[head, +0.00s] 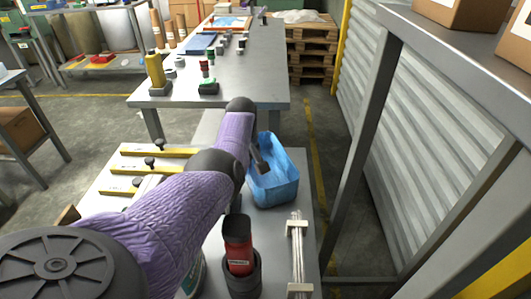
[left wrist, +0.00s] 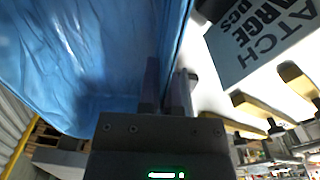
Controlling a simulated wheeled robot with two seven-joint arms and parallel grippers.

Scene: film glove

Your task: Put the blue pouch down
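The blue pouch (head: 285,190) is an open-topped, box-like thing at the right side of the near table (head: 222,222) in the head view. My left gripper (head: 262,160) comes down at its left rim. In the left wrist view, the pouch (left wrist: 75,55) fills the upper left. One finger of my left gripper (left wrist: 168,88) is inside the pouch wall and the other is outside, with the wall pinched between them. I cannot tell whether the pouch bottom touches the table. My right gripper is not in view.
Yellow bars with black knobs (head: 160,151) lie on the near table's left. A red item in a dark holder (head: 240,260) and a bundle of pale rods (head: 298,250) are near its front. A printed card (left wrist: 260,40) lies beside the pouch. A metal rack (head: 365,125) stands right.

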